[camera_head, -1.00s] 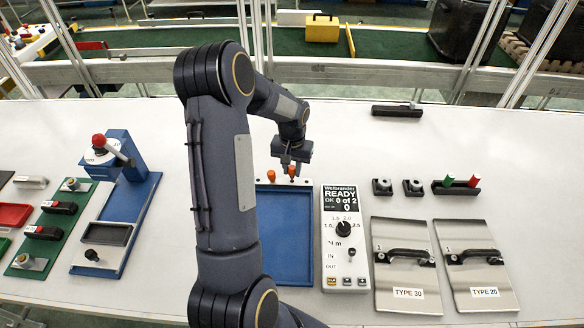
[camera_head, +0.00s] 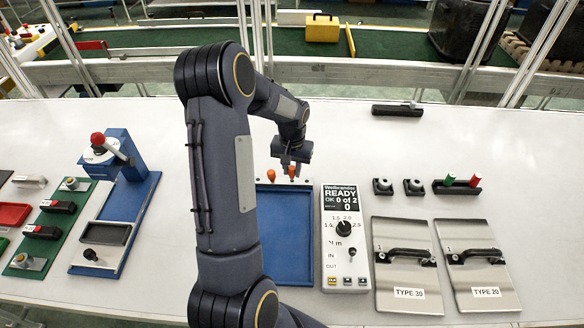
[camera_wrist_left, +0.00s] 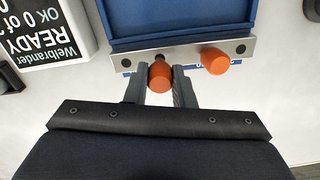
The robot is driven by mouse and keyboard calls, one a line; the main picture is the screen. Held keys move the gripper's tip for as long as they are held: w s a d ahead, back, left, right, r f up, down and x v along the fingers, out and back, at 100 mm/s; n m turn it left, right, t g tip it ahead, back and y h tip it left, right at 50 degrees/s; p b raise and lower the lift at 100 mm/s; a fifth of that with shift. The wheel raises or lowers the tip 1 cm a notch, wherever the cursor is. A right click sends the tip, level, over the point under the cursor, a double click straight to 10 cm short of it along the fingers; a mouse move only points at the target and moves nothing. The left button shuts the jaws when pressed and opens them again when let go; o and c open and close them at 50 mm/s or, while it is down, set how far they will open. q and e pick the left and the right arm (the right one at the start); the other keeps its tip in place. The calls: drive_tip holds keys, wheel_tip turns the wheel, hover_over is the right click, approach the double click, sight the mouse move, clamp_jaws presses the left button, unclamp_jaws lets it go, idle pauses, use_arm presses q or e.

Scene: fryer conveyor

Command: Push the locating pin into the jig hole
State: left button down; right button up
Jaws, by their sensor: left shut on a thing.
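My left gripper (camera_head: 291,160) is shut on an orange locating pin (camera_wrist_left: 160,77). This pin stands at the metal bar along the edge of the blue jig (camera_head: 285,244). In the head view, it is the right one of two orange pins (camera_head: 292,172). In the left wrist view, one finger lies on each side of its orange head. The second orange pin (camera_wrist_left: 215,61) stands beside it, outside the fingers. The holes under the pins are hidden, so I cannot tell how deep either sits. My right gripper is not in view.
A Weibrander control box (camera_head: 344,250) reading READY, 0 of 2, stands close to the jig's right. Two metal plates with handles (camera_head: 405,265) lie farther right. A blue lever press (camera_head: 125,200) stands at left. The table behind my gripper is mostly clear.

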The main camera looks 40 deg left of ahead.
use_arm(q)
drive_tip(key=shift+f+b, duration=1.1)
drive_tip(key=shift+f, duration=0.2)
drive_tip(key=c, duration=1.1)
unclamp_jaws()
drive_tip(key=shift+c, duration=0.2)
drive_tip(key=shift+r, duration=0.1)
drive_tip(key=shift+s+r+p, duration=0.1)
drive_tip(key=shift+r+p, duration=1.05)
drive_tip(key=shift+r, duration=0.45)
drive_tip(key=shift+r+p, duration=1.05)
drive_tip(key=shift+r, duration=0.55)
